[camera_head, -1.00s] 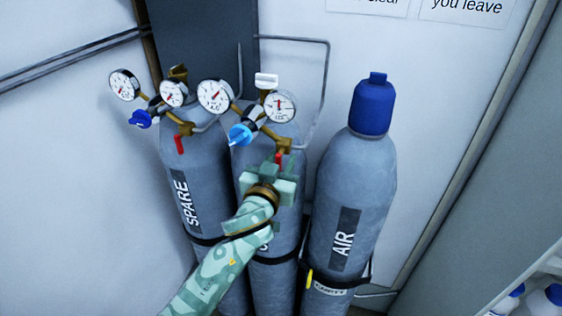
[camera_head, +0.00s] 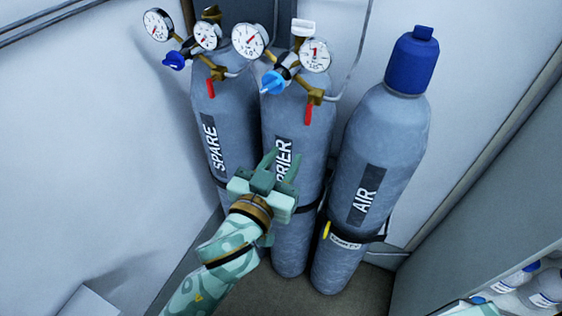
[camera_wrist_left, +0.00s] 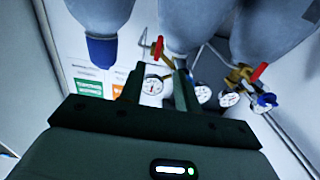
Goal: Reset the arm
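My left arm comes in from the bottom of the head view, and its green gripper (camera_head: 279,166) is in front of the middle cylinder. Its two fingers stand apart with nothing between them, partly covering the CARRIER label. In the left wrist view the same gripper (camera_wrist_left: 157,82) shows its two fingers spread and empty, with the cylinders and gauges beyond, appearing upside down. My right gripper does not show in either view.
Three grey gas cylinders stand against the wall: SPARE (camera_head: 208,115), CARRIER (camera_head: 310,150) and AIR (camera_head: 385,140) with a blue cap (camera_head: 411,62). Gauges and red-handled valves top the first two. Several white bottles (camera_head: 540,288) are at the lower right. Floor shows between cylinders and right-hand cabinet.

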